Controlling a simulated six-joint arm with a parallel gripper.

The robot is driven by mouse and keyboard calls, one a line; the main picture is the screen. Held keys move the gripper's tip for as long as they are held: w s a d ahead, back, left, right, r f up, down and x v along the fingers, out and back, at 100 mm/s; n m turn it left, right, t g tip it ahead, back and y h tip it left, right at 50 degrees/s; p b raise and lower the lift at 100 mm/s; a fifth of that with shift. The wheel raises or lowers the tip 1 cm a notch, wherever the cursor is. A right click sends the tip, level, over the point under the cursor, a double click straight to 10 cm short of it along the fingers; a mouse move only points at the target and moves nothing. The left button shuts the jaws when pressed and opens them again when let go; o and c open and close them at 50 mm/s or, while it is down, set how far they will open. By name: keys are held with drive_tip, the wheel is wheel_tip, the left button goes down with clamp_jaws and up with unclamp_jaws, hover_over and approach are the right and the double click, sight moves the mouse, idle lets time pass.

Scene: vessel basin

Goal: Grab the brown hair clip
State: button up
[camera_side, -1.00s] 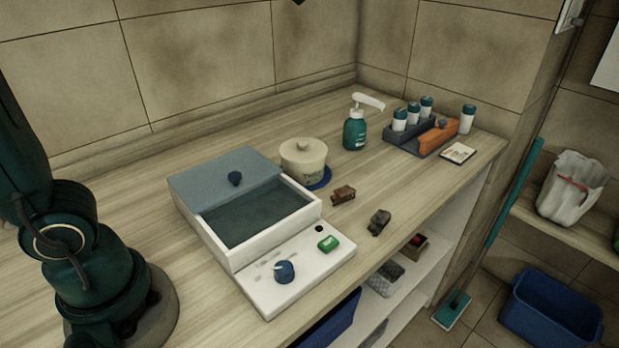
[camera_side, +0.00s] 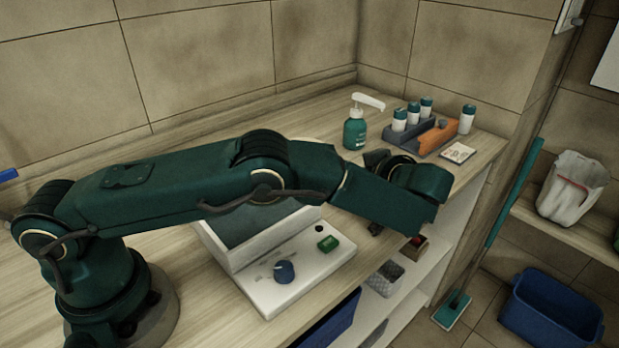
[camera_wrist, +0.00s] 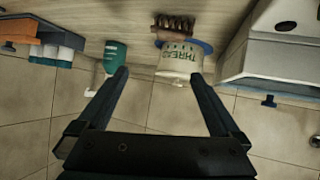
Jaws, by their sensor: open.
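A small dark brown object (camera_side: 376,229), which looks like the hair clip, lies on the counter near its front edge.
The cream pot (camera_wrist: 180,62) stands on a blue coaster (camera_wrist: 204,45). A green pump bottle (camera_side: 355,133) and a grey rack (camera_side: 400,136) with an orange divider (camera_side: 437,137) stand behind. A white basin unit (camera_side: 300,280) is at the left. The counter ends above open shelves.

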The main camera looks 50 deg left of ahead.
drive_tip(key=shift+m, duration=0.6)
drive_tip(key=f, duration=0.1)
drive_tip(key=s+d+f, duration=0.1)
drive_tip(key=f, duration=0.2)
drive_tip(key=shift+s+d+f, duration=0.15)
drive_tip(key=shift+x, duration=2.35)
drive_tip(key=shift+c, duration=0.3)
drive_tip(key=c, duration=1.2)
